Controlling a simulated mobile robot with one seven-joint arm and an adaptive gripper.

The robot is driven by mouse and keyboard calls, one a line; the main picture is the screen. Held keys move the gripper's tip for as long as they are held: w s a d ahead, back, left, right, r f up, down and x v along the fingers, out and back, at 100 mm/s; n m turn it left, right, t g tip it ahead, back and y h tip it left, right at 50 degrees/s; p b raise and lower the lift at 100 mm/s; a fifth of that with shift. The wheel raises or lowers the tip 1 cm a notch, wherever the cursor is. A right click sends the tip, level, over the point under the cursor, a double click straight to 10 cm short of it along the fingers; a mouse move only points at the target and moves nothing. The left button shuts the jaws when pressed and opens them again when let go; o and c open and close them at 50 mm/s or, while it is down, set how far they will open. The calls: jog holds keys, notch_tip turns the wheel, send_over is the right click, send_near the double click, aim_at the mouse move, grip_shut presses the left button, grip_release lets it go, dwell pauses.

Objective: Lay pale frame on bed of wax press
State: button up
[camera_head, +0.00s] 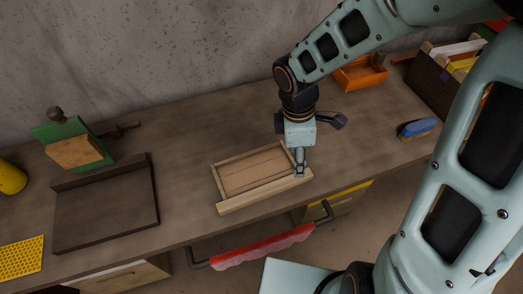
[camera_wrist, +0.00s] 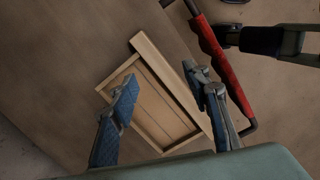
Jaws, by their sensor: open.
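The pale frame (camera_head: 228,207), a shallow wooden rectangle with one longer, thicker bar along its front, lies flat on the workbench. It also shows in the wrist view (camera_wrist: 158,58). My gripper (camera_head: 300,167) is at the frame's right end. In the wrist view my gripper (camera_wrist: 163,82) is open, with blue-padded fingers toward the frame's two long sides; contact cannot be told. At the left are a dark flat bed with a raised back edge (camera_head: 105,210) and a green upright board with a wooden block and knob (camera_head: 75,146). Which belongs to the wax press is unclear.
A yellow honeycomb-textured sheet (camera_head: 22,256) and a yellow cylinder (camera_head: 10,178) are at far left. An orange tray (camera_head: 360,75), a blue brush (camera_head: 418,128) and a dark box (camera_head: 433,82) are at right.

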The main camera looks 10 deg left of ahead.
jog(key=s+a+f+n+y, duration=0.1)
jog(key=s+a+f+n, duration=0.1)
jog(key=s+a+n, duration=0.3)
jog(key=b, duration=0.2)
send_over(266, 189)
jog(key=shift+g, duration=0.3)
jog(key=f, duration=0.4)
jog(key=shift+s+d+f, duration=0.2)
jog(key=shift+s+d, duration=0.1)
jog(key=shift+s, duration=0.05)
jog(key=shift+w+a+f+b, duration=0.1)
jog(key=shift+f+b, duration=0.25)
jog(key=shift+f, duration=0.65)
jog(key=shift+w+a+f+b, duration=0.15)
jog(key=shift+f+b, duration=0.25)
jog(key=shift+f, duration=0.6)
jog(key=shift+w+a+f+b, duration=0.1)
jog(key=shift+f+b, duration=0.25)
jog(key=shift+f, duration=0.65)
grip_shut()
